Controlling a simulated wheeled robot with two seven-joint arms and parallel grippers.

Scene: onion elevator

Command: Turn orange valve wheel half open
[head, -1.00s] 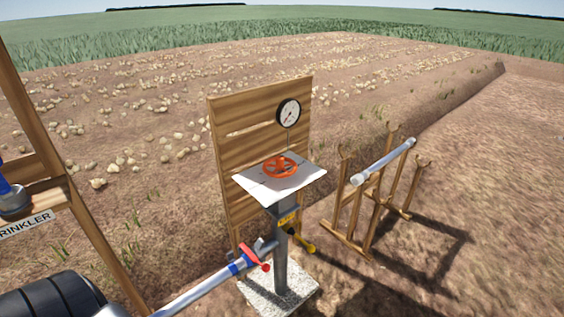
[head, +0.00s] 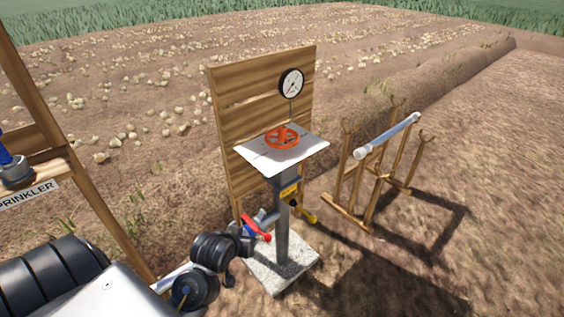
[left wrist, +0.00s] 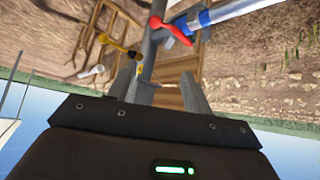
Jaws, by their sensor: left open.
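The orange valve wheel (head: 282,138) lies flat on a white tilted plate (head: 262,154) atop a grey post (head: 282,235). A round white gauge (head: 291,83) is mounted on the wooden board behind it. My left arm comes in low from the left in the head view; its gripper (head: 246,238) is below and left of the wheel, beside the post and apart from the wheel. In the left wrist view the left gripper (left wrist: 158,72) has its fingers spread and empty, with the post beyond. I cannot make out the wheel there. My right gripper is out of view.
A red lever (head: 256,229) and a yellow lever (head: 303,214) stick out from the post below the plate. The slatted wooden board (head: 240,115) stands behind. A wooden rack (head: 360,190) holds a silver pipe (head: 388,136) at the right. Air above the wheel is clear.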

